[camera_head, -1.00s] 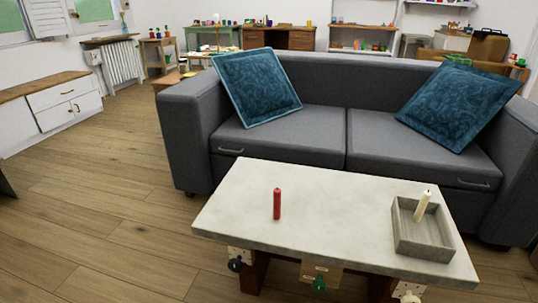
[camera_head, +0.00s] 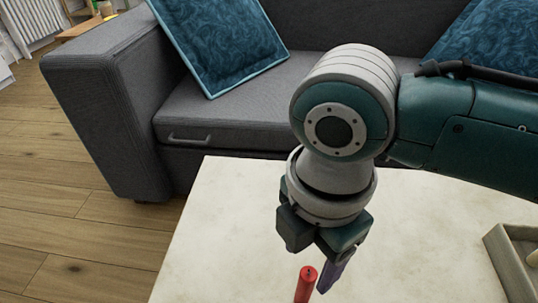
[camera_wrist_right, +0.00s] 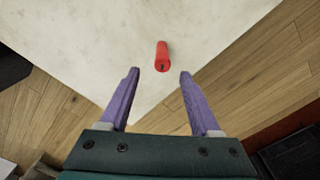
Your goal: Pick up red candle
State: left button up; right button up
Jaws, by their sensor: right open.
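The red candle (camera_head: 306,285) stands upright on the pale stone tabletop (camera_head: 215,225), near the bottom of the head view. My right gripper (camera_head: 322,280) points down just beside and above it. The gripper's far finger shows purple next to the candle, and the other finger is hidden. In the right wrist view the candle (camera_wrist_right: 162,57) stands beyond the two purple fingertips, about midway between their lines. The right gripper (camera_wrist_right: 159,72) is open there with nothing between its fingers. My left gripper is not in view.
A grey sofa (camera_head: 115,100) with blue cushions (camera_head: 220,40) lies behind the table. The tabletop left of the candle is clear.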

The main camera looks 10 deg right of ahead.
aim_at(308, 278)
jog(key=f+b, duration=0.1)
jog(key=f, duration=0.1)
jog(key=s+f+b, duration=0.1)
jog(key=f, duration=0.1)
jog(key=shift+s+d+f, duration=0.1)
jog(key=shift+s+f, duration=0.1)
jog(key=shift+f, duration=0.05)
jog(key=shift+w+f+b, duration=0.3)
jog(key=shift+f+b, duration=0.25)
jog(key=shift+b, duration=0.1)
jog(key=f+b, duration=0.3)
jog(key=f, duration=0.1)
jog(key=shift+w+d+f, duration=0.1)
jog(key=shift+w, duration=0.15)
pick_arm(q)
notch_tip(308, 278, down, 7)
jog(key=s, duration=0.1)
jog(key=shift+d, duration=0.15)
pick_arm(e)
jog(key=shift+c, duration=0.6)
grip_shut()
